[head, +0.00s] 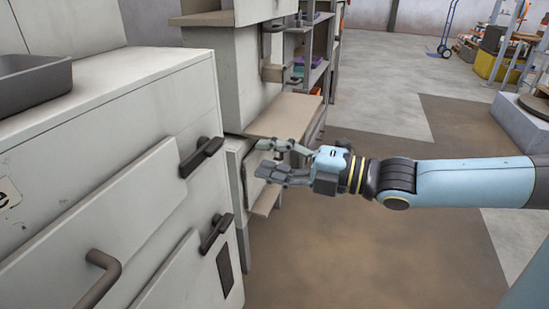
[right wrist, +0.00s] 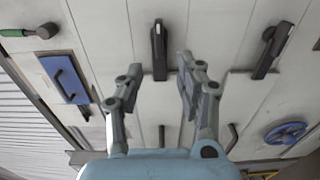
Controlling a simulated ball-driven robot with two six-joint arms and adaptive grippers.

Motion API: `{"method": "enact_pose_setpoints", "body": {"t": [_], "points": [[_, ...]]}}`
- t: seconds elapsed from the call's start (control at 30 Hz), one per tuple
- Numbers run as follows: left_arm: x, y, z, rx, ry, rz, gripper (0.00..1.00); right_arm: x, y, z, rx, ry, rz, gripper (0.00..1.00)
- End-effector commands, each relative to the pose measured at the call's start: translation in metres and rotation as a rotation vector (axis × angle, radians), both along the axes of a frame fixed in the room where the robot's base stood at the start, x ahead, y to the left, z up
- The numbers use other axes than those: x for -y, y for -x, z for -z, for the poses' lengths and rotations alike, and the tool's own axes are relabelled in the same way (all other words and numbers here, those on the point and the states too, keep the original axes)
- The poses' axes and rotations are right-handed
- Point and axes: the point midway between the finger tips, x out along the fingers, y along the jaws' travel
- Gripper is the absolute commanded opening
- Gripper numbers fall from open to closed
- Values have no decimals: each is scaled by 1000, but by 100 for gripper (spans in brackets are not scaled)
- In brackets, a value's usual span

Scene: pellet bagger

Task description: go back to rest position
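My right gripper (head: 262,158) comes in from the right side of the head view. Its two fingers are apart with nothing between them. It hangs in the air in front of the pale machine cabinet (head: 110,140), to the right of a black handle (head: 201,156). In the right wrist view the open fingers (right wrist: 160,70) point toward pale panels, with a black handle (right wrist: 158,50) showing between and beyond them. I cannot tell the exact gap to the panels. My left gripper does not show in either view.
A second black handle (head: 216,233) and a bent grey handle (head: 103,276) stick out from the cabinet. A dark tray (head: 35,82) sits on top. A shelf unit (head: 318,60) stands behind. Open floor (head: 370,250) lies to the right of the cabinet.

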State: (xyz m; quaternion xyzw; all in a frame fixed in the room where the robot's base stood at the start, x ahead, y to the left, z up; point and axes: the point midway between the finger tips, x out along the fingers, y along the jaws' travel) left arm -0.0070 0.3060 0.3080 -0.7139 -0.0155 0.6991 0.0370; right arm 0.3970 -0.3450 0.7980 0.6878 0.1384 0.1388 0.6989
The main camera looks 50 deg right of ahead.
Motion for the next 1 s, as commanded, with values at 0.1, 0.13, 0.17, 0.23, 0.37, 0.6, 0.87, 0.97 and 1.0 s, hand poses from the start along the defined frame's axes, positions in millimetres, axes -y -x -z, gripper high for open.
{"method": "enact_pose_setpoints", "body": {"t": [0.1, 0.13, 0.17, 0.23, 0.37, 0.6, 0.87, 0.97, 1.0], "points": [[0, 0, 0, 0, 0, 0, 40, 2, 5, 0, -1, 1, 0, 37], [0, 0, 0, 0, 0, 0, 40, 2, 5, 0, 0, 0, 1, 37], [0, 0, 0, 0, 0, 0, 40, 3, 5, 0, 0, 0, 1, 37], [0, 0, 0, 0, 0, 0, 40, 3, 5, 0, 1, 0, 2, 37], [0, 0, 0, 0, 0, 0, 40, 3, 5, 0, 1, 0, 2, 37], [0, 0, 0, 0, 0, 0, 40, 3, 5, 0, 1, 0, 2, 37], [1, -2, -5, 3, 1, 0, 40, 7, -5, 2, 17, -51, 71, 37], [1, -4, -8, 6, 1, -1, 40, 33, -3, 59, -83, -82, 201, 37], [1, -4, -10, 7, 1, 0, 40, 43, 1, 89, -147, -114, 257, 37]]}}
